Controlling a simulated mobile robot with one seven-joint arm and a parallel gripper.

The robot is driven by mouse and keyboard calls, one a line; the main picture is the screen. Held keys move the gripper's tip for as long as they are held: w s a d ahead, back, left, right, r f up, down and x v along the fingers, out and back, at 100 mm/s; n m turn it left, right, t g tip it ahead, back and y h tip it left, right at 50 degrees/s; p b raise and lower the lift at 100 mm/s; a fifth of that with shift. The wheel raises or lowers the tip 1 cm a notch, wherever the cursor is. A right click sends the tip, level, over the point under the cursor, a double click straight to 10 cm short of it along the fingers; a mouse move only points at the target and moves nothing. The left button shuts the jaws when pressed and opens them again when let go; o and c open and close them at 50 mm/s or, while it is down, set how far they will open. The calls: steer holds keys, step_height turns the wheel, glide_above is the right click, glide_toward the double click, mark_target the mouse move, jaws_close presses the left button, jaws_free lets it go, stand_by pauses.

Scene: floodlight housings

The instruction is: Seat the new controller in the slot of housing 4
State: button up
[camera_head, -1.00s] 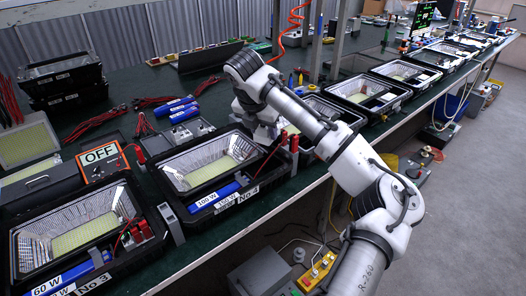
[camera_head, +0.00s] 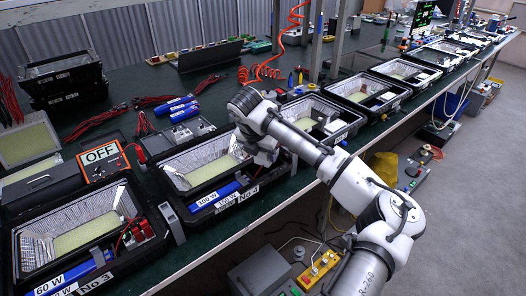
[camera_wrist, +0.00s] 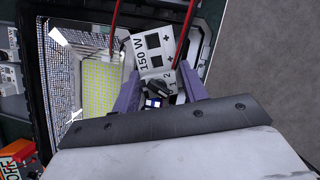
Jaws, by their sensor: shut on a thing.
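Housing 4 (camera_head: 203,154) is the black open floodlight housing marked No 4, with a silver reflector and a yellow LED panel. A blue 100 W pack lies along its front left. My gripper (camera_head: 266,157) is over its right end. In the wrist view my gripper (camera_wrist: 158,80) is shut on the controller (camera_wrist: 152,53), a pale block marked 150 W with plus signs, dark squares and a dark knob. The controller is beside the LED panel, between two red leads (camera_wrist: 182,38). The slot is hidden under it, and I cannot tell whether the controller is touching the housing floor.
Housing 3 (camera_head: 20,250) stands at the near left with its blue pack and red connectors. More open housings (camera_head: 372,113) line the bench to the right. Grey floor lies beyond the bench edge.

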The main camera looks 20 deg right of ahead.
steer(key=shift+f, duration=0.45)
steer(key=o, duration=1.1)
steer(key=shift+r, duration=0.1)
steer(key=shift+r, duration=0.25)
steer(key=b+v, duration=0.1)
steer(key=v, duration=1.1)
steer(key=shift+r, duration=0.3)
